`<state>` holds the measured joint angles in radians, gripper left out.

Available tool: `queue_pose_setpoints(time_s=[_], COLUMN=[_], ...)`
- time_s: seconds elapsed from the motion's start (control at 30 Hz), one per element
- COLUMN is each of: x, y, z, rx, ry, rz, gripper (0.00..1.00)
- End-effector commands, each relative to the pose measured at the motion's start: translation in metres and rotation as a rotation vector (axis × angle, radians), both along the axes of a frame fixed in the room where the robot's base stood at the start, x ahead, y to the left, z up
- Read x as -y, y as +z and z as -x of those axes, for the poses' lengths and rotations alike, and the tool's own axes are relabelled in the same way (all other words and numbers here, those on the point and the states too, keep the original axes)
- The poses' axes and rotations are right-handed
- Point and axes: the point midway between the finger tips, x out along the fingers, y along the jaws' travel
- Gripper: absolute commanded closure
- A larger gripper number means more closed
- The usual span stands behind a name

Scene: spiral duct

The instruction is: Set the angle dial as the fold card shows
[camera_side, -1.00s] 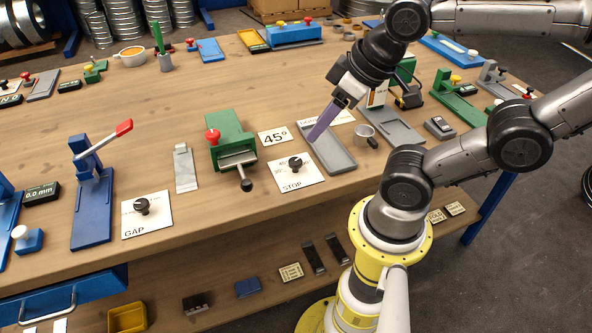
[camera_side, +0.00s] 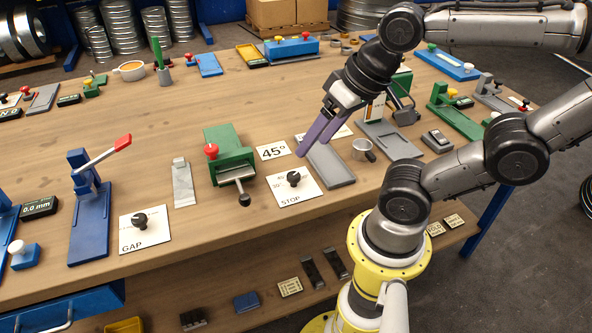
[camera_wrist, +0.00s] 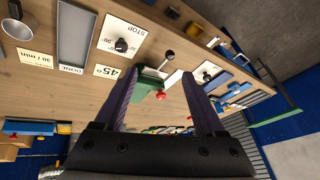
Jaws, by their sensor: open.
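The fold card (camera_side: 273,150) reads 45° and lies flat behind the angle dial. The angle dial is a black knob (camera_side: 294,178) on a white plate marked STOP (camera_side: 297,195); where its pointer stands is too small to read. In the wrist view the dial knob (camera_wrist: 121,46) and the 45° card (camera_wrist: 106,71) show at upper left, near my left finger. My gripper (camera_side: 308,148) is open and empty, its purple fingers pointing down and left above the table, behind the STOP dial. It is apart from the knob. Both fingers also frame the wrist view (camera_wrist: 165,95).
A green folding tool (camera_side: 229,160) with a red knob and a lever stands left of the dial. A grey tray (camera_side: 332,166) lies just right. A metal cup (camera_side: 362,149) stands beyond it. A similar GAP dial (camera_side: 140,220) is further left.

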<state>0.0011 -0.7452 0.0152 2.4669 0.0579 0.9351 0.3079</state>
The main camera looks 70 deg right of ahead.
Motion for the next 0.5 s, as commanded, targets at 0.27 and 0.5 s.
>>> queue_pose_setpoints(time_s=[0.27, 0.5], x=[0.009, 0.060], y=[-0.005, -0.025], z=[-0.027, -0.056], rx=[-0.200, -0.377], ry=[-0.721, -1.431], rz=[-0.390, -0.710], gripper=[0.28, 0.28])
